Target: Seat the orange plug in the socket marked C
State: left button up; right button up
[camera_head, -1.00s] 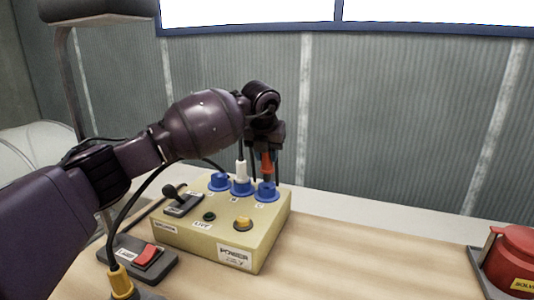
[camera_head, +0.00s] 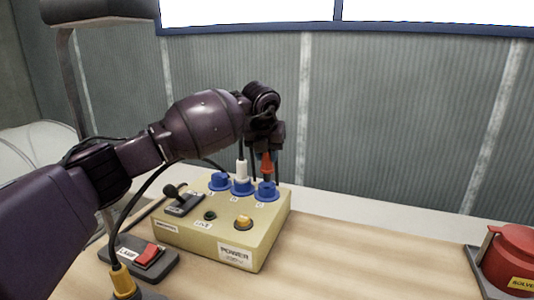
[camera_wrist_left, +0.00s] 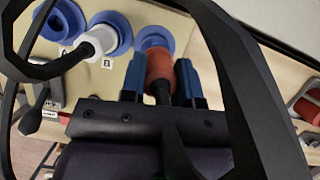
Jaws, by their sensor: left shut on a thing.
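The orange plug (camera_head: 267,160) is upright above the blue socket (camera_head: 267,192) at the right end of the power box's row, whose label is too small to read. My left gripper (camera_wrist_left: 160,78) is shut on the plug, with a blue finger on each side. In the left wrist view the plug (camera_wrist_left: 160,66) overlaps the near edge of the blue socket (camera_wrist_left: 152,36). I cannot tell whether the plug's tip touches or enters it. My right gripper is not in view.
A white plug (camera_head: 242,170) stands in the middle socket, close beside my left gripper. The power box (camera_head: 190,244) has a lever (camera_head: 174,191) and a yellow button (camera_head: 243,222). A lamp switch (camera_head: 147,257) and yellow plug (camera_head: 122,281) are at front left; a red can (camera_head: 514,255) is at right.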

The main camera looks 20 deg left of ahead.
aim_at(267, 166)
pick_arm(q)
jog(key=shift+f, duration=2.05)
dwell(0.7)
jog(key=o, duration=1)
jog(key=shift+o, duration=0.2)
jog(key=shift+r, duration=0.1)
jog(key=p+v, duration=0.2)
jog(key=v, duration=0.7)
jog(key=shift+s+r, duration=0.15)
jog(key=shift+r, duration=0.25)
jog(key=shift+s+r, duration=0.2)
jog(key=shift+r, duration=0.15)
